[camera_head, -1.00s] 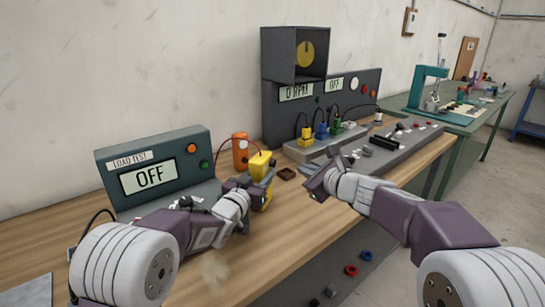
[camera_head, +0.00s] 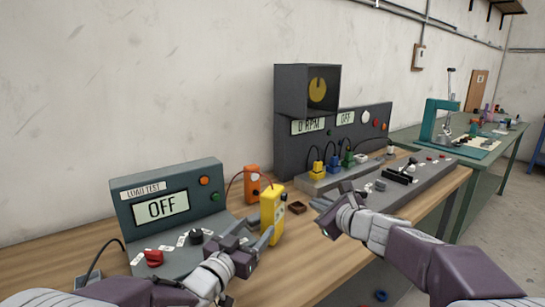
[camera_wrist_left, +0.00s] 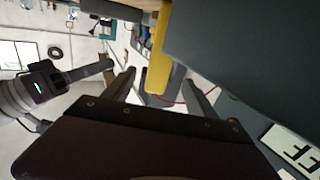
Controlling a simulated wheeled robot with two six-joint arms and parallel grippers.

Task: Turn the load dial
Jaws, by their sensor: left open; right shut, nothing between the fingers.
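The grey LOAD TEST box (camera_head: 166,190) stands at the left of the bench in the head view, its display (camera_head: 160,208) reading OFF. Its sloping front carries a red knob (camera_head: 153,258) and a black knob (camera_head: 196,236); I cannot tell which is the load dial. My left gripper (camera_head: 248,231) is open and empty to the right of the black knob, near the yellow handheld unit (camera_head: 272,214). In the left wrist view its two fingers (camera_wrist_left: 163,90) are spread, with the yellow unit beyond them. My right gripper (camera_head: 322,214) is shut and empty over the bench.
An orange unit (camera_head: 252,183) with a cable stands behind the yellow one. A grey console (camera_head: 350,140) with displays 0 RPM and OFF stands further back. Bare wood (camera_head: 300,255) shows at the front.

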